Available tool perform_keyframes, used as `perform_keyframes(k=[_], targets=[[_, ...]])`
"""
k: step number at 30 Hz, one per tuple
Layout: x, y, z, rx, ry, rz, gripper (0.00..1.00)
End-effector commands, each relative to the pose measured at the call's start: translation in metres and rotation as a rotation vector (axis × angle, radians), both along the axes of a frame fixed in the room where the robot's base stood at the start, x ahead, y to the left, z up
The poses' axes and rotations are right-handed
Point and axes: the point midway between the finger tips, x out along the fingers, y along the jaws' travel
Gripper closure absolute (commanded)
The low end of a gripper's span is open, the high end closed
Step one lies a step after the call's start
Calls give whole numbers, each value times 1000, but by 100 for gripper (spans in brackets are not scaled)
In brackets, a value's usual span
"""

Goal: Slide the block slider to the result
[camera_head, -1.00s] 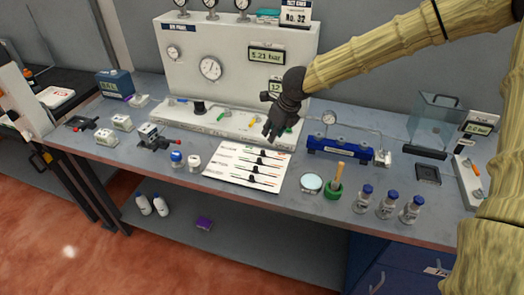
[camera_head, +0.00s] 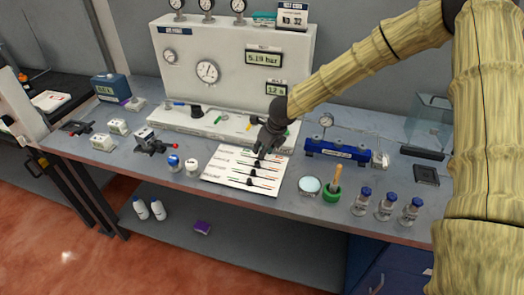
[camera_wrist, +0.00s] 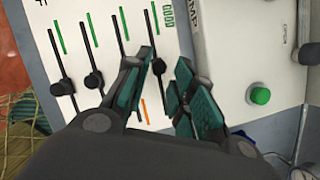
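The white slider board (camera_head: 217,172) lies on the table and carries several parallel slots with dark knobs and coloured end marks. Its labels are too small to tell which slider is the block one. My gripper (camera_head: 261,154) is low over the board's far part. In the wrist view my gripper (camera_wrist: 167,85) is open, with its green-padded fingers either side of the rightmost slot. That slot's dark knob (camera_wrist: 158,67) sits between the fingertips; contact cannot be told. Two other knobs, one on the left slot (camera_wrist: 61,88) and one beside it (camera_wrist: 93,80), are clear of the fingers.
The white test stand (camera_head: 215,80) with gauges rises behind the board. A blue manifold (camera_head: 335,151), a round dish (camera_head: 309,185), a green pot (camera_head: 331,193) and capped bottles (camera_head: 386,206) stand to the right. Two small jars (camera_head: 191,167) stand left.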

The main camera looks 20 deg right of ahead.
Motion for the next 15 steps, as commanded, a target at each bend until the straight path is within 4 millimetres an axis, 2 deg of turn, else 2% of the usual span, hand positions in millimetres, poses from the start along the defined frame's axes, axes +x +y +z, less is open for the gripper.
perform_keyframes(k=[6, 15], targets=[[6, 3, -15, -1, 0, 0, 75], [7, 3, -20, 0, 0, 1, 75]])
